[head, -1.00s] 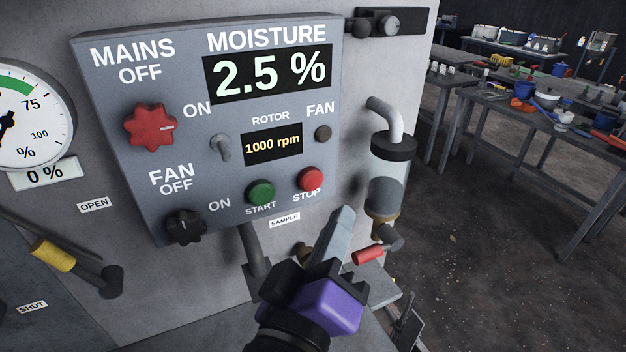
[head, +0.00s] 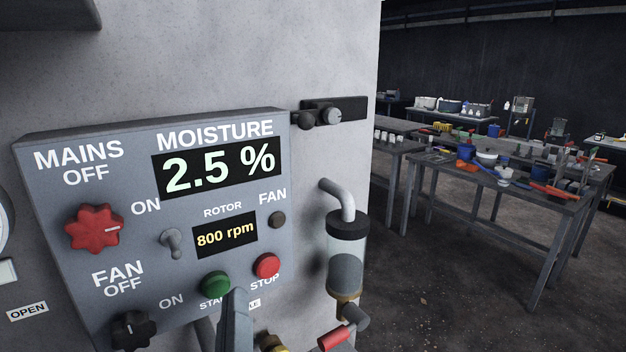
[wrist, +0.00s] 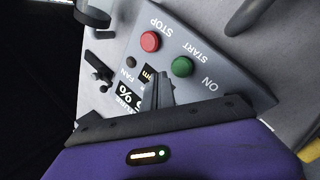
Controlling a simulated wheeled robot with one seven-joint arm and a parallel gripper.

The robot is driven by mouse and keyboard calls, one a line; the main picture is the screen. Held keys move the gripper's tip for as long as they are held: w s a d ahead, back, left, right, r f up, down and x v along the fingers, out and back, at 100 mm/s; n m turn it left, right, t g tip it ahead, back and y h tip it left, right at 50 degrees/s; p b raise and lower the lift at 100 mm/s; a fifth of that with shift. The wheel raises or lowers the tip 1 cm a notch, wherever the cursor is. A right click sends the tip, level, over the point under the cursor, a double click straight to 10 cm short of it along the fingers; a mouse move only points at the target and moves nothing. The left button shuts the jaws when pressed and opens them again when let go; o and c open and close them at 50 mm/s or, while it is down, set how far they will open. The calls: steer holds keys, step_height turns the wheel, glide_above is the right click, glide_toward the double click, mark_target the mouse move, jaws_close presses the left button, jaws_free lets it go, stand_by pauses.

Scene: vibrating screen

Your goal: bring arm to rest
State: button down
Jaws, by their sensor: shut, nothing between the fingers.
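My gripper (head: 237,300) shows at the bottom of the head view, its fingers shut and empty, pointing up in front of the lower edge of the control panel (head: 60,160). In the wrist view the shut fingers (wrist: 160,90) point toward the panel, near the green START button (wrist: 182,67) and the red STOP button (wrist: 150,42). I cannot tell whether the fingertips touch anything. In the head view the moisture display (head: 217,168) reads 2.5 % and the rotor display (head: 225,235) reads 800 rpm.
A glass sample cylinder (head: 345,258) with a red-handled valve (head: 336,338) stands right of the panel. A latch (head: 333,112) sits above it. A red mains knob (head: 94,229) and black fan knob (head: 133,328) are on the panel. Cluttered tables (head: 545,200) stand beyond open floor at right.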

steer(key=s+d+f+g+y, duration=0.2)
steer(key=s+d+f+y, duration=0.35)
steer(key=f, duration=0.75)
steer(key=s+d+f+m+g+h, duration=0.1)
steer(key=s+d+f+m+h, duration=0.3)
steer(key=s+d, duration=0.7)
steer(key=s+d+f+m+g+h, duration=0.2)
steer(key=s+d+f+m+h, duration=0.3)
steer(key=s+d, duration=0.7)
step_height(320, 180, down, 3)
steer(key=shift+d+r+m, duration=0.1)
steer(key=shift+d+m, duration=0.2)
steer(key=shift+m, duration=0.5)
